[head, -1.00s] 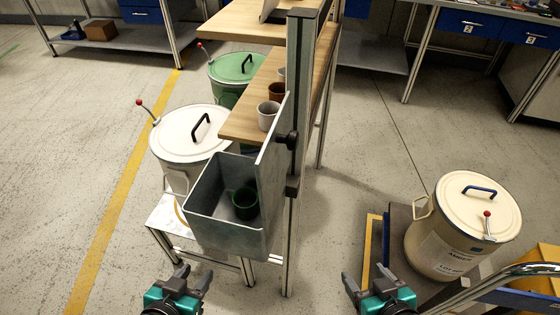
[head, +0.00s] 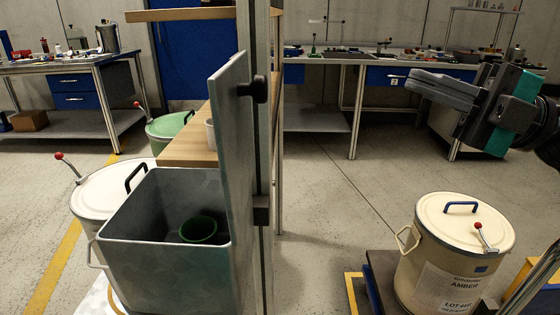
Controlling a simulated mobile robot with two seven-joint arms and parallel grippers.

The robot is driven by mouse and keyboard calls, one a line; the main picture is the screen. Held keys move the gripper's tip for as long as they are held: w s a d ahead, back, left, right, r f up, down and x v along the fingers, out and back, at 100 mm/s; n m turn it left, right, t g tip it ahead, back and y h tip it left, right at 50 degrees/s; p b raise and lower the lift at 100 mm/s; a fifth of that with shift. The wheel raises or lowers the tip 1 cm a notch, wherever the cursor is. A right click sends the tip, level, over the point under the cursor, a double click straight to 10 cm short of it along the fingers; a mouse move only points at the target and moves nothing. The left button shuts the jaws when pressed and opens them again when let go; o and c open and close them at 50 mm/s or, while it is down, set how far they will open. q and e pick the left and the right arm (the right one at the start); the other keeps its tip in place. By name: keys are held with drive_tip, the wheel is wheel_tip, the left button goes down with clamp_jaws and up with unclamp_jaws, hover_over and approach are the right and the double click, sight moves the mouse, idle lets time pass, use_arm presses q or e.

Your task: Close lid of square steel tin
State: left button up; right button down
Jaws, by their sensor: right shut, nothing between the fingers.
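The square steel tin (head: 165,275) stands at the lower left in the head view, open at the top. Its lid (head: 228,140) stands upright along the tin's right side, with a black knob (head: 259,89) on its right face. A dark green cup (head: 198,230) sits inside the tin. My right gripper (head: 415,88) is raised at the upper right, pointing left, shut and empty, well to the right of the lid and apart from it. My left gripper is out of view.
A metal post (head: 264,170) rises just right of the lid. A wooden shelf (head: 188,145) with a cup lies behind the tin. A white drum (head: 95,195) is at the left, a cream drum (head: 440,265) at the lower right. Open floor lies between post and cream drum.

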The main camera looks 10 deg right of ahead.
use_arm(q)
drive_tip(key=p, duration=0.2)
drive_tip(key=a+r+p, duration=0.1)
drive_tip(key=p, duration=0.1)
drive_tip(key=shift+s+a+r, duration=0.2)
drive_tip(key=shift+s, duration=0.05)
use_arm(e)
drive_tip(key=a+n+g+h, duration=0.1)
drive_tip(key=a+n+g, duration=0.2)
drive_tip(key=a, duration=1.2)
drive_tip(key=shift+a+h, duration=0.3)
drive_tip(key=shift+a, duration=0.05)
